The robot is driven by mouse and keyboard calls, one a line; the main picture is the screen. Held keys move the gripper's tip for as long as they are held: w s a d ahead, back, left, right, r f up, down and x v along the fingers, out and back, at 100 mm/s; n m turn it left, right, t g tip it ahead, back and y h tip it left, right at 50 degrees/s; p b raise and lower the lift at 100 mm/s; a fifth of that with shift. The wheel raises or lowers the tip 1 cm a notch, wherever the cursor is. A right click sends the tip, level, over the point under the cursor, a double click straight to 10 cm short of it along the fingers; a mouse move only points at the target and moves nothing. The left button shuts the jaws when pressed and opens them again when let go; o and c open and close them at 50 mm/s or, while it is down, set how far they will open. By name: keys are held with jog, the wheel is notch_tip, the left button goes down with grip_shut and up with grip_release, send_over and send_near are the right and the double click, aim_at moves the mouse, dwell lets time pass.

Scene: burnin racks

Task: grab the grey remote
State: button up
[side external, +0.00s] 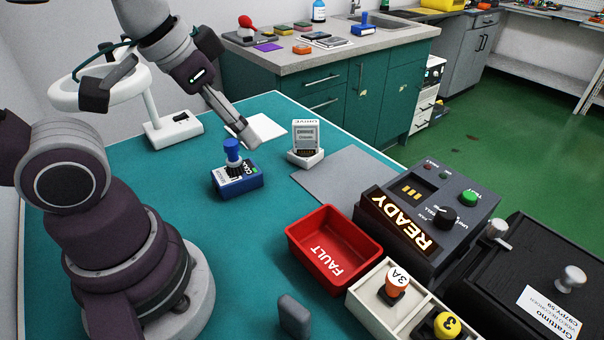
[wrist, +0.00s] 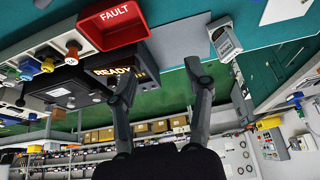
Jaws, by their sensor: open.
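I cannot make out anything that is clearly a grey remote. A small grey-and-white device with a printed label (side external: 305,135) stands upright in a white holder on the teal table; it also shows in the wrist view (wrist: 225,40). A dark grey rounded object (side external: 293,316) is partly cut off at the bottom edge of the side view.
A red FAULT bin (side external: 333,245), a cream tray with knobbed pieces (side external: 372,290) and a dark READY console (side external: 450,215) stand at the front right. A grey mat (side external: 345,183) lies bare behind the bin. A white lamp (side external: 165,128) stands at the back left.

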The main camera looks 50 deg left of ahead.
jog(key=d+f+m+g+h, duration=0.1)
jog(key=d+f+m+g, duration=0.2)
jog(key=d+m, duration=0.3)
jog(key=m+g, duration=0.2)
jog(key=m, duration=0.6)
send_over(294, 306)
jog(key=shift+y, duration=0.4)
jog(key=f, duration=0.4)
jog(key=shift+w+a, duration=0.25)
jog(key=shift+a, duration=0.1)
jog(key=shift+m, duration=0.5)
jog(key=f, duration=1.1)
jog(key=shift+s+d, duration=0.25)
jog(key=shift+d, duration=0.1)
grip_shut()
